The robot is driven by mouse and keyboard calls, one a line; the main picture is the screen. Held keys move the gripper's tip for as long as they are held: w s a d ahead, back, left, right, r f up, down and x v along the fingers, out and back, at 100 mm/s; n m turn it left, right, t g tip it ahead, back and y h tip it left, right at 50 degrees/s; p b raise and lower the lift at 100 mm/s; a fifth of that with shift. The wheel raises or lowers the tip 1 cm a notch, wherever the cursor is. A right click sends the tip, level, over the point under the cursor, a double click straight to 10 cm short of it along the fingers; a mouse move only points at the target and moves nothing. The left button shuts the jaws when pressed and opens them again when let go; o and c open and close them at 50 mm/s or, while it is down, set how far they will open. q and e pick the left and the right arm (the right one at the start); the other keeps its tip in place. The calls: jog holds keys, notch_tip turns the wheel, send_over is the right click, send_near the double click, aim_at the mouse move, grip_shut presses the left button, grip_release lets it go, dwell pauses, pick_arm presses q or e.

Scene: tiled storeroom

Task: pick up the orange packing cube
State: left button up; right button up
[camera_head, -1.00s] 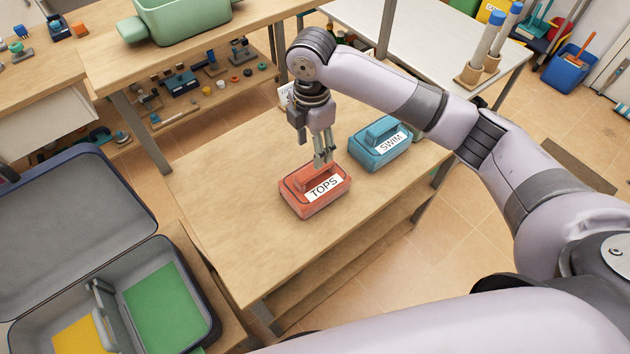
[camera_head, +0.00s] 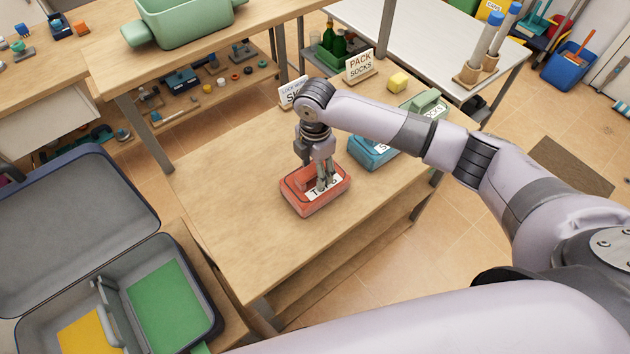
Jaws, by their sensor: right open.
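The orange packing cube (camera_head: 308,203) lies on the wooden table, with a white label whose lettering is partly covered by my gripper. It has a raised handle on top. My right gripper (camera_head: 324,184) points down at the top of the cube, with its fingers at the handle. Its jaws are open. I cannot tell whether the fingers touch the handle. My left gripper is out of view.
A blue packing cube (camera_head: 368,154) and a green one (camera_head: 428,103) stand behind, partly hidden by my right arm. An open suitcase (camera_head: 203,285) is at left. The table's left part is clear.

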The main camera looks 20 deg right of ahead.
grip_shut()
dwell(0.5)
dwell(0.3)
